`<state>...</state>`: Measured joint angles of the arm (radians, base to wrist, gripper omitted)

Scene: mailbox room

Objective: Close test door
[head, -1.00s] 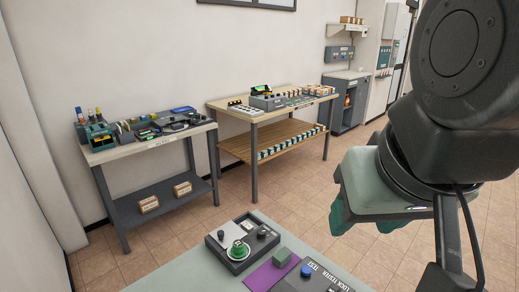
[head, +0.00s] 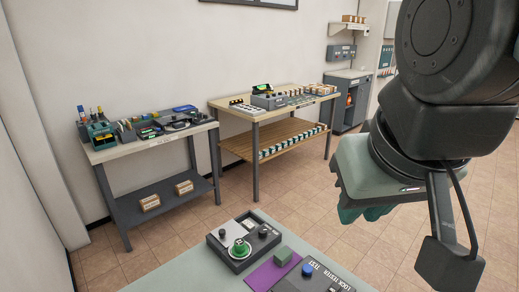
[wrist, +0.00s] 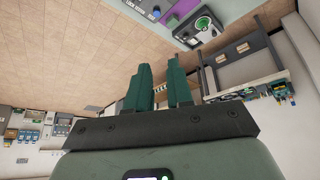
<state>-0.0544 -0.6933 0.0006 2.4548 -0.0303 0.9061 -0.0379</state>
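My gripper (head: 364,213) hangs in the air at the right of the head view, above the floor and clear of the near table. In the wrist view its two dark green fingers (wrist: 159,64) stand apart with an empty gap between them. A dark device marked LOCK TESTER and TEST (head: 318,284) sits on the near table at the bottom edge of the head view, with a blue knob (head: 307,270). It is cut off by the frame. It also shows upside down in the wrist view (wrist: 146,9). I cannot make out a door on it.
Two workbenches (head: 150,153) (head: 272,112) with tools and trays stand along the wall. The floor between is clear.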

